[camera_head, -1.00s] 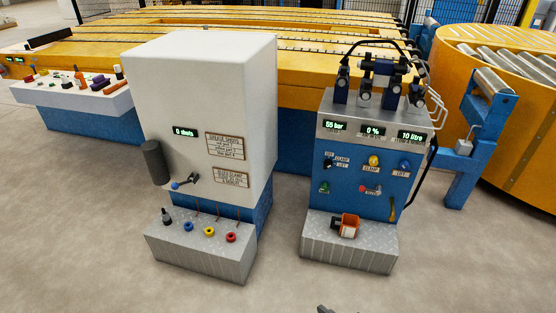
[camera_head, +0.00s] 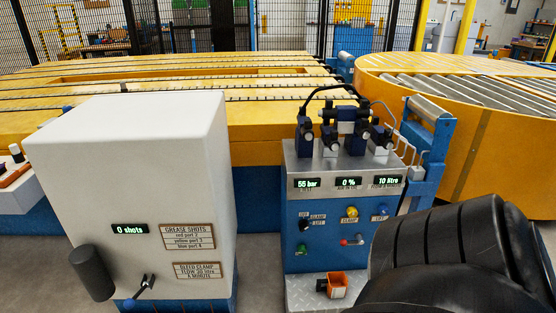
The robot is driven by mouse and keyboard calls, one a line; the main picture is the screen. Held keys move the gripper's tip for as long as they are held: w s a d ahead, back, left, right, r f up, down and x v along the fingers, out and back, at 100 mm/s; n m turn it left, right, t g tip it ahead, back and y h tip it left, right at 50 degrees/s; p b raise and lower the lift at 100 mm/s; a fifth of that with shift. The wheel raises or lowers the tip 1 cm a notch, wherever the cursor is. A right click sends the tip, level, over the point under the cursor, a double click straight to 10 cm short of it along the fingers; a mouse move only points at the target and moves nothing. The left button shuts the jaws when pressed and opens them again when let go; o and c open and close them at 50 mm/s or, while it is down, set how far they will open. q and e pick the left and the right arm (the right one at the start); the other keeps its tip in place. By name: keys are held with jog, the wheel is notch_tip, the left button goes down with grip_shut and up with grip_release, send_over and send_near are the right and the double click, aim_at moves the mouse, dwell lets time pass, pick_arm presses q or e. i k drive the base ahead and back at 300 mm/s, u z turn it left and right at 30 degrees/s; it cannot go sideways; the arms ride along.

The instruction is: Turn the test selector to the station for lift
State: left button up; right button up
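The test selector (camera_head: 304,219) is a small dark knob at the upper left of the blue control panel (camera_head: 326,265). Small labels beside it appear to read off, clamp and lift; which one it points at is too small to tell. A yellow knob (camera_head: 351,211) labelled clamp and a blue knob (camera_head: 381,211) labelled lift sit to its right. A green knob (camera_head: 302,249) and a red-ended lever (camera_head: 352,241) are lower on the panel. Neither gripper is in view. A large black ribbed part, likely my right arm, covers the panel's lower right.
The displays above the panel read 55 bar, 0 % and 10 litre. A white cabinet (camera_head: 130,185) with a black cylinder (camera_head: 91,272) stands left of the panel. An orange holder (camera_head: 334,285) sits on the step below. A yellow conveyor (camera_head: 500,150) lies behind.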

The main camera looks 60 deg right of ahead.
aim_at(303, 224)
jog(key=z, duration=0.5)
jog(key=i, duration=0.85)
jog(key=z, duration=0.7)
